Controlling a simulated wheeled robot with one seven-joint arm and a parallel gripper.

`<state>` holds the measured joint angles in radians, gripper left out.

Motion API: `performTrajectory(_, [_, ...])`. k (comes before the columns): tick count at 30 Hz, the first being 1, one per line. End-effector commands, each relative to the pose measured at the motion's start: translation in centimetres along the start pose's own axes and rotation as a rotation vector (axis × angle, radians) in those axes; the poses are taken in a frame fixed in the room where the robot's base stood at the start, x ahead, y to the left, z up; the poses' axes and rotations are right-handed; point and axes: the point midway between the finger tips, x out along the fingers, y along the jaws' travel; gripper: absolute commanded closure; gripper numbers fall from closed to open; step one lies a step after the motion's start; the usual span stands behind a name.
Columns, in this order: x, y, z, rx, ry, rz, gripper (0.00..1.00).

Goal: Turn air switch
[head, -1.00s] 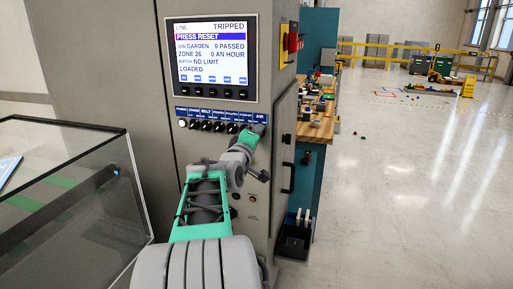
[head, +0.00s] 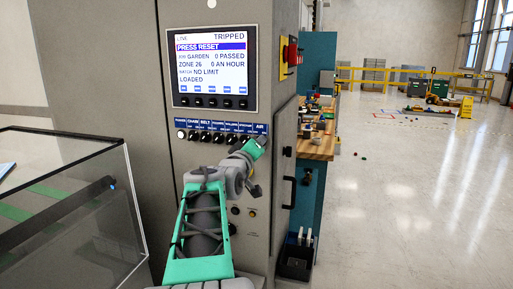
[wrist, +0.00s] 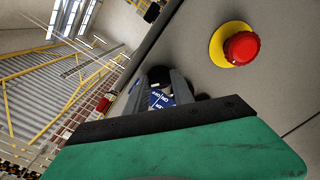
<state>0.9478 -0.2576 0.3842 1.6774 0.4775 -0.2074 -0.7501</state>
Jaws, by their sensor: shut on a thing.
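The control cabinet has a row of small black rotary switches (head: 217,138) under a blue label strip. The AIR label (head: 260,128) is at its right end. My gripper (head: 258,145) is at that end, right under the label, and its green body and fingers hide the air switch in the head view. In the wrist view my gripper (wrist: 165,85) has its two grey fingers around a dark knob (wrist: 160,74), with a blue ON/OFF label (wrist: 160,98) beside it. The knob's exact angle cannot be told.
The screen (head: 210,55) reads TRIPPED and PRESS RESET. A red mushroom button on a yellow disc (wrist: 241,48) is close to my gripper. A glass-sided case (head: 70,215) stands at left. A door handle (head: 288,192) and a workbench (head: 318,147) are at right; open floor lies beyond.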

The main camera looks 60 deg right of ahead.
Motion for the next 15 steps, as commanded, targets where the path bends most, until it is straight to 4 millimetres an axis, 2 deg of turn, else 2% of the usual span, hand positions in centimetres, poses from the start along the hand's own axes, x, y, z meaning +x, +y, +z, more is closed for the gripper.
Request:
performTrajectory(4, [0.0, -0.04, 0.02, 0.0, 0.0, -0.001, 1.0])
performTrajectory(5, [0.0, -0.04, 0.02, 0.0, 0.0, -0.001, 0.69])
performTrajectory(12, [0.0, -0.02, 0.01, -0.001, 0.0, 0.0, 0.49])
performTrajectory(15, [0.0, -0.01, 0.0, -0.001, 0.0, 0.0, 0.49])
